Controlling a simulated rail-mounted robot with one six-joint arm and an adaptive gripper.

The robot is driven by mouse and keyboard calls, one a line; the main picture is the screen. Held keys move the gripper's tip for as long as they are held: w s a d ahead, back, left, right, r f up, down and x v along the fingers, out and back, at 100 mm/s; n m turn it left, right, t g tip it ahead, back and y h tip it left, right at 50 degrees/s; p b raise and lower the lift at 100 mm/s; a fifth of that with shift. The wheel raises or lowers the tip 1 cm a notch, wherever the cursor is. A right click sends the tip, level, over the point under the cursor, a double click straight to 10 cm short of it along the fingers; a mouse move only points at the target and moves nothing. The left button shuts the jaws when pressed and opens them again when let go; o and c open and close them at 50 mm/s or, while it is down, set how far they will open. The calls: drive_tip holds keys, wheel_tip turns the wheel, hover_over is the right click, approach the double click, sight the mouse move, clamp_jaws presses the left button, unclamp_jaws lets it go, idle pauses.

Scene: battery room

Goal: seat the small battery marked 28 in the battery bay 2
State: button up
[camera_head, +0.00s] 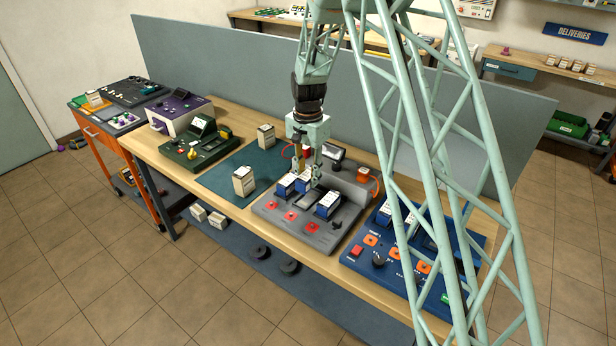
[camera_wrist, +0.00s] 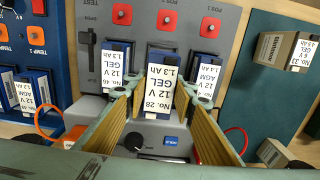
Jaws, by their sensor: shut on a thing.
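The small battery marked 28 (camera_wrist: 157,90), blue with a white "12 V GEL" label, is between the fingers of my gripper (camera_wrist: 160,92). In the head view my gripper (camera_head: 306,172) points down over the grey test panel (camera_head: 268,209), shut on this battery (camera_head: 303,184). Its label looks larger than the neighbouring ones, so it appears raised over the middle bay, in line with the middle red button (camera_wrist: 165,20). Blue batteries stand in the bays on both sides, No. 46 (camera_wrist: 117,65) and another (camera_wrist: 205,72).
A blue panel (camera_head: 351,262) with more batteries stands right of the grey one. Two pale batteries (camera_head: 244,181) (camera_head: 266,136) stand on the teal mat (camera_head: 217,181) to the left. A black knob (camera_wrist: 134,142) and an orange cable (camera_head: 372,181) are close to my gripper.

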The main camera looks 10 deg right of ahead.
sight(308, 174)
drive_tip(key=shift+f, duration=0.15)
drive_tip(key=shift+f+b, duration=1.1)
drive_tip(key=shift+f, duration=1.6)
drive_tip(key=shift+f+b, duration=0.6)
drive_tip(key=shift+f, duration=0.05)
idle(1.2)
drive_tip(key=o, duration=0.9)
drive_tip(key=shift+r, duration=0.15)
drive_tip(key=shift+r+p, duration=2.2)
drive_tip(key=shift+r, duration=3.2)
